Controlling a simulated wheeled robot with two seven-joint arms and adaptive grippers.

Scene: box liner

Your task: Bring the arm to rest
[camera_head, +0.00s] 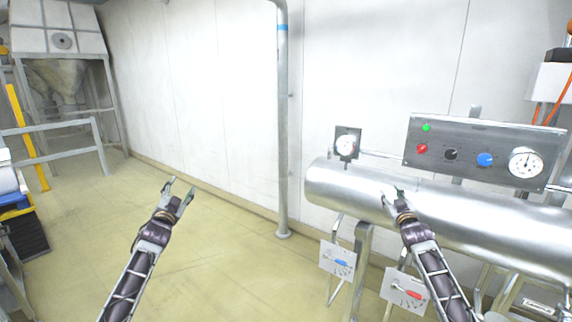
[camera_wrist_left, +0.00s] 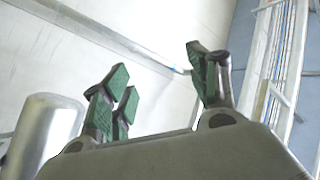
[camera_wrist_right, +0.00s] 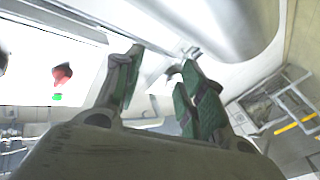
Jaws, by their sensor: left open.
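My left gripper (camera_head: 179,188) is raised over the open floor at the centre left of the head view, with its fingers spread and nothing between them. In the left wrist view its green-padded fingers (camera_wrist_left: 160,80) are apart and empty. My right gripper (camera_head: 395,194) is in front of the silver cylinder (camera_head: 340,184) in the head view; I cannot tell whether it touches it. In the right wrist view its fingers (camera_wrist_right: 160,75) are apart with nothing between them.
A control panel (camera_head: 470,168) with knobs and a gauge stands above the cylinder. A small gauge (camera_head: 346,144) sits behind it. Two lever plates (camera_head: 338,262) (camera_head: 404,293) hang below. A vertical pipe (camera_head: 282,130) runs along the wall. The floor (camera_head: 215,260) between the arms is clear.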

